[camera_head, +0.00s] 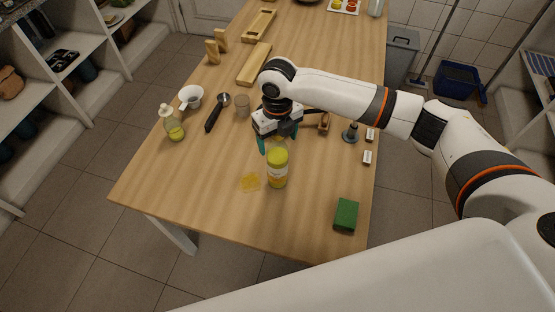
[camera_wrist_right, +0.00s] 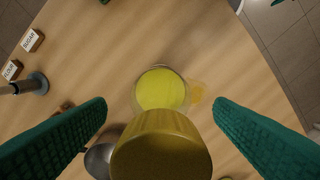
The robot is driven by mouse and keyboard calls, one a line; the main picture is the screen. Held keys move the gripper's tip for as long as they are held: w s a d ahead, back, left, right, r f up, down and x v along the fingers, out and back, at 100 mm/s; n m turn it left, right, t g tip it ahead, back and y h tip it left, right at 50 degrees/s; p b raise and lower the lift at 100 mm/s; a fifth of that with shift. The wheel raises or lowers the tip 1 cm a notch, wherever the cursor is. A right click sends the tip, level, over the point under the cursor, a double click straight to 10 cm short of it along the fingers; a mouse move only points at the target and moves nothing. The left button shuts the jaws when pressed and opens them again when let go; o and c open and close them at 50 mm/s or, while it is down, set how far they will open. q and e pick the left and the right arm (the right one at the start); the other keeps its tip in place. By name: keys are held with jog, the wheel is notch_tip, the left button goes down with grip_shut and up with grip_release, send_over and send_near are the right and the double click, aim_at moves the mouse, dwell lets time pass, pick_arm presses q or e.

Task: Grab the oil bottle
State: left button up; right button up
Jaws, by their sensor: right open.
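A bottle of yellow liquid with a pale label (camera_head: 278,171) stands upright near the front middle of the table, below my right gripper (camera_head: 279,140). In the right wrist view its gold cap (camera_wrist_right: 160,148) is close to the camera, with the yellow body (camera_wrist_right: 160,88) beyond it. The teal fingers of my right gripper (camera_wrist_right: 160,104) are open, one on each side of the bottle, with gaps on both sides. A second, clear bottle with some yellow liquid (camera_head: 174,129) stands at the table's left edge. My left gripper is out of view.
A yellow patch (camera_head: 250,182) lies on the table beside the labelled bottle. A green block (camera_head: 346,214) is at the front right. A white funnel (camera_head: 191,96), a dark-handled tool (camera_head: 214,118) and a glass (camera_head: 242,106) are to the left. Small labelled blocks (camera_head: 367,157) line the right edge.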

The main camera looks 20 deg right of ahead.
jog(key=shift+f, duration=0.85)
jog(key=shift+r, duration=0.1)
grip_shut()
jog(key=shift+w, duration=0.1)
